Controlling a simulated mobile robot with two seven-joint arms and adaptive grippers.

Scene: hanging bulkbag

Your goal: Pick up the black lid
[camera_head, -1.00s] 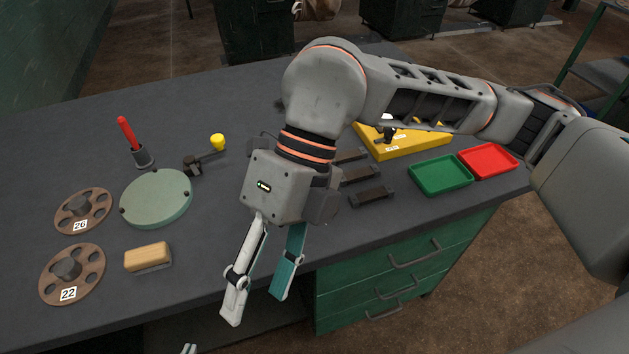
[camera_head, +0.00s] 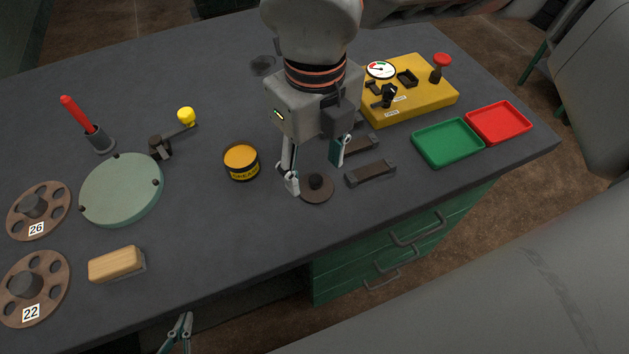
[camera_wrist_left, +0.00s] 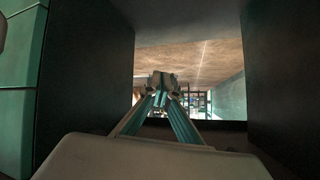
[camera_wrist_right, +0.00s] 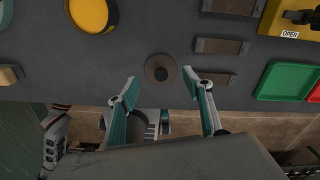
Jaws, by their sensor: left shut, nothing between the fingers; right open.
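The black lid (camera_head: 317,190) is a small dark disc with a round knob, lying flat on the workbench. It also shows in the right wrist view (camera_wrist_right: 161,68), ahead of and between the fingertips. My right gripper (camera_head: 316,170) is open above the lid, one finger on each side of it, and holds nothing. It shows open in the right wrist view (camera_wrist_right: 162,82). My left gripper (camera_head: 180,330) is low at the bench's front edge, away from the lid. In the left wrist view its fingers (camera_wrist_left: 160,82) meet at the tips, shut and empty.
A grease tin (camera_head: 241,162) stands left of the lid. Dark brackets (camera_head: 370,173) lie close to its right. A green tray (camera_head: 447,142), a red tray (camera_head: 499,122) and a yellow gauge box (camera_head: 415,95) are further right. The bench front near the lid is clear.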

